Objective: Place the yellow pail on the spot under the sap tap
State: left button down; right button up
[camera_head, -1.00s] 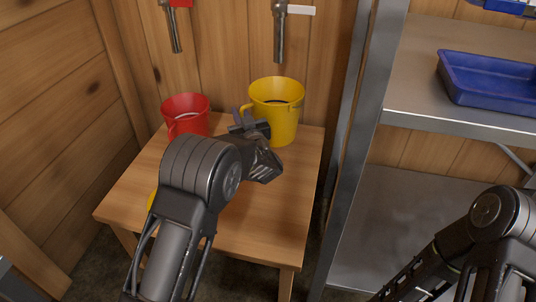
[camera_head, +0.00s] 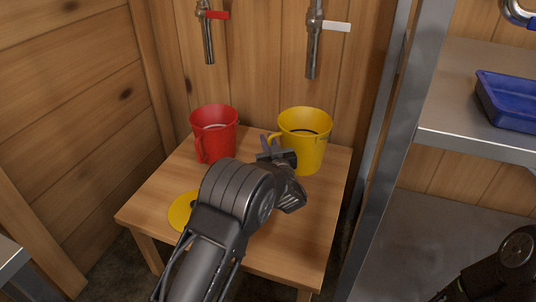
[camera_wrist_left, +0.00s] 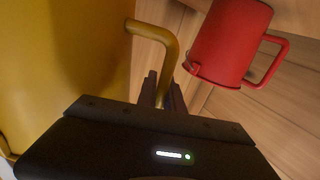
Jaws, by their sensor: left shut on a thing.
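The yellow pail (camera_head: 307,152) stands upright at the back right of the small wooden table, below the tap with the white lever (camera_head: 314,50). My left gripper (camera_head: 272,151) is at the pail's left side, shut on its handle. In the left wrist view the fingers (camera_wrist_left: 162,92) close around the yellow handle (camera_wrist_left: 168,45), and the pail's wall fills the left. I cannot tell whether the pail's base touches the table. The spot under it is hidden by the pail. My right gripper is out of view.
A red pail (camera_head: 214,136) stands left of the yellow one, below the red-lever tap (camera_head: 208,35). A flat yellow disc (camera_head: 181,211) lies at the table's left front, partly behind my arm. A metal shelf (camera_head: 480,75) with a blue tray (camera_head: 512,101) is on the right.

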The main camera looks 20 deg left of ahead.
pick_arm(q)
jog(key=shift+f+b, duration=0.95)
jog(key=shift+f, duration=1.5)
jog(key=shift+f, duration=0.15)
jog(key=c, duration=1.5)
grip_release()
jog(key=p+v, duration=0.4)
jog(key=v, duration=0.8)
